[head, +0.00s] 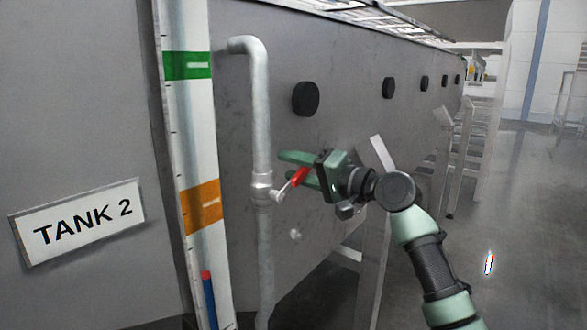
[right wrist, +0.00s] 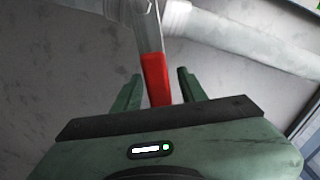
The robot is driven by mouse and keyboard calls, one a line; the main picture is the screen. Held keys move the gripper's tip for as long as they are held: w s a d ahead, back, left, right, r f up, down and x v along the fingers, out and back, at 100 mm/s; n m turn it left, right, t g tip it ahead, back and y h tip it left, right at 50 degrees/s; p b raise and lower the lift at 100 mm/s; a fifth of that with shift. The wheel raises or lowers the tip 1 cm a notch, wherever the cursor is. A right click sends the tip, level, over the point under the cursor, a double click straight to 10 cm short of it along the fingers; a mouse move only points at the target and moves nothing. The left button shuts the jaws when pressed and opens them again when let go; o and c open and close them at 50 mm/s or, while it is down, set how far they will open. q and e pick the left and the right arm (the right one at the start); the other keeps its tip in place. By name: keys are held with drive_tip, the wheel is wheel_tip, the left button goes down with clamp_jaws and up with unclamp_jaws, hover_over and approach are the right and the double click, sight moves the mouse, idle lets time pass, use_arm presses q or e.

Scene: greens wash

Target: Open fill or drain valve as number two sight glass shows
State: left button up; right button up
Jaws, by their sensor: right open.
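The number two sight glass (head: 200,140) is a tall white strip with a green band near its top and an orange band lower down. A blue column with a red top (head: 207,290) shows at its lower end, below the orange band. A grey pipe (head: 260,110) runs down beside it and carries a valve with a red-tipped lever handle (head: 299,178). My right gripper (head: 285,168) is open at the handle. In the right wrist view, the red handle (right wrist: 156,78) lies between the two spread fingers (right wrist: 156,88), with gaps beside it. My left gripper is out of view.
A "TANK 2" sign (head: 80,222) is on the grey tank wall at left. Black round knobs (head: 306,99) line the long tank side. Pale metal legs (head: 375,240) stand below and behind my right arm. The grey floor (head: 530,210) at right is open.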

sight(308, 172)
drive_tip(key=shift+s+d+f, duration=0.1)
drive_tip(key=shift+s+d, duration=0.1)
drive_tip(key=shift+d, duration=0.15)
drive_tip(key=b+v, duration=0.3)
drive_tip(key=v, duration=0.4)
drive_tip(key=shift+a, duration=0.1)
